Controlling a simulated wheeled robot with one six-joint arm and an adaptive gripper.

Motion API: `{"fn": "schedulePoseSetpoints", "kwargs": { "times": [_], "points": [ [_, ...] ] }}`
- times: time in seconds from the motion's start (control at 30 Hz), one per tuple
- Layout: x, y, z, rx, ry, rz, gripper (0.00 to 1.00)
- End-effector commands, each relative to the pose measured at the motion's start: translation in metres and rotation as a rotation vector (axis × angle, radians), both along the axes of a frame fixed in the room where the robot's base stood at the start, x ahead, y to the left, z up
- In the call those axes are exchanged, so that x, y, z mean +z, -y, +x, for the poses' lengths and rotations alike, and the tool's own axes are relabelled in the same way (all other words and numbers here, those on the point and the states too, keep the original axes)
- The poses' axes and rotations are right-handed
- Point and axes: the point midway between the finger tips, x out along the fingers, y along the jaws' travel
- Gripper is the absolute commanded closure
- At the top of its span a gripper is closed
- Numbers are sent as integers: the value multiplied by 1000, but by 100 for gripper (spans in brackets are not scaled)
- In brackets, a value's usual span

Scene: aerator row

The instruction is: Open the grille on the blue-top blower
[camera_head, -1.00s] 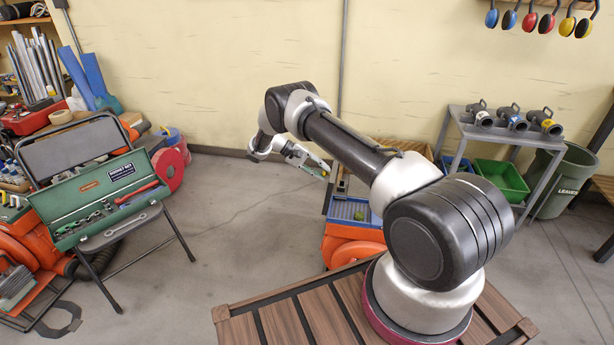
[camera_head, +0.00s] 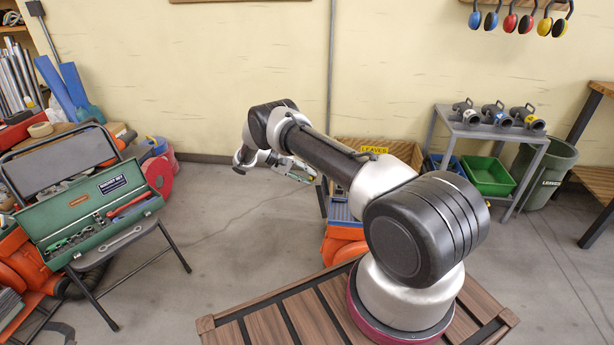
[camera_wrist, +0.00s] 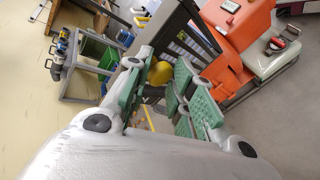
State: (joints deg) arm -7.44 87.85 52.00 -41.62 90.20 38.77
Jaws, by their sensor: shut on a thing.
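The blue-top blower (camera_head: 341,212) has an orange body and stands beyond my base, partly hidden behind my arm. In the wrist view its orange housing (camera_wrist: 235,45) fills the upper right. A dark slotted panel (camera_wrist: 192,42), which looks like the grille, shows beside the housing. A round yellow knob (camera_wrist: 160,73) sits between my green finger pads, in front of that panel. My gripper (camera_wrist: 160,88) is shut on the knob; the exact contact is partly hidden by the fingers. In the head view my gripper (camera_head: 306,178) is small, above and left of the blower.
A folding chair with an open green toolbox (camera_head: 95,215) stands at left beside orange machines. A wooden crate (camera_head: 375,150) is behind my arm. Floor left of the blower is clear.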

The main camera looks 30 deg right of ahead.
Motion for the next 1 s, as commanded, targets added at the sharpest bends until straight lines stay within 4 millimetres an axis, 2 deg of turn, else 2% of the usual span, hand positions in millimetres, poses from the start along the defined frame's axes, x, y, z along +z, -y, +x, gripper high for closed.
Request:
{"fn": "schedulePoseSetpoints", "kwargs": {
  "times": [0.03, 0.3, 0.33, 0.43, 0.47, 1.0],
  "points": [
    [-14, 2, -8, -7, -10, 14, 100],
    [-14, 2, -8, -8, -11, 14, 100],
    [-14, 2, -8, -8, -11, 14, 73],
    [-14, 3, -8, -8, -10, 15, 55],
    [-14, 3, -8, -8, -10, 15, 52],
    [-10, 1, -4, -3, -4, 12, 52]
  ]
}}
